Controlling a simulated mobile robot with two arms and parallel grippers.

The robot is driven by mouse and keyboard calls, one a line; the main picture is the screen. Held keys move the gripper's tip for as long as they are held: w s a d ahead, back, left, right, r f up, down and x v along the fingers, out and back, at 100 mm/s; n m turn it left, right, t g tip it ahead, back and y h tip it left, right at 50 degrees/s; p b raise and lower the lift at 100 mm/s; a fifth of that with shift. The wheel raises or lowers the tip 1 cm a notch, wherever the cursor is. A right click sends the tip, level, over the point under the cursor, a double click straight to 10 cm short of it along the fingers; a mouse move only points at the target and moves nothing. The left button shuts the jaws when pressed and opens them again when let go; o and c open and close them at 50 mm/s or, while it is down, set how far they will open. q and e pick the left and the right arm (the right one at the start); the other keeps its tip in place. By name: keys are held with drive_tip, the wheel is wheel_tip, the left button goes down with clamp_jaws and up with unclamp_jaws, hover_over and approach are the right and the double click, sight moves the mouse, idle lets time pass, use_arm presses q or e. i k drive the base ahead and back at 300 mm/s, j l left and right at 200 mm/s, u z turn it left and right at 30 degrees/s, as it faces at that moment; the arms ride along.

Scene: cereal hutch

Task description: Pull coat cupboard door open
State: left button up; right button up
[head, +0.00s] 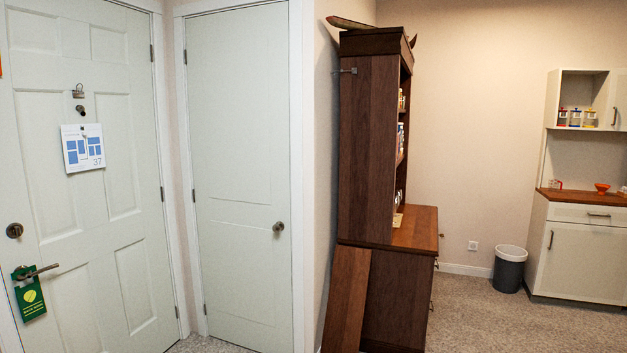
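A plain white panelled door (240,160) stands shut in a white frame left of the middle of the head view; I take it for the coat cupboard door. Its round metal knob (278,227) is on the right side, and its hinges are on the left. Neither of my grippers shows in the view, so I cannot tell where they are relative to the knob.
Another white door (75,120) at the left carries a calendar (83,148), a lever handle and a green hanger (29,293). A dark wooden hutch (370,150) stands to the right, with a board (346,300) leaning on it. Carpet (530,325) is open at the right.

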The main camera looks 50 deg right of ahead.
sight(237, 61)
drive_tip(key=z, duration=1.15)
drive_tip(key=i+l+z, duration=0.1)
drive_tip(key=i, duration=0.45)
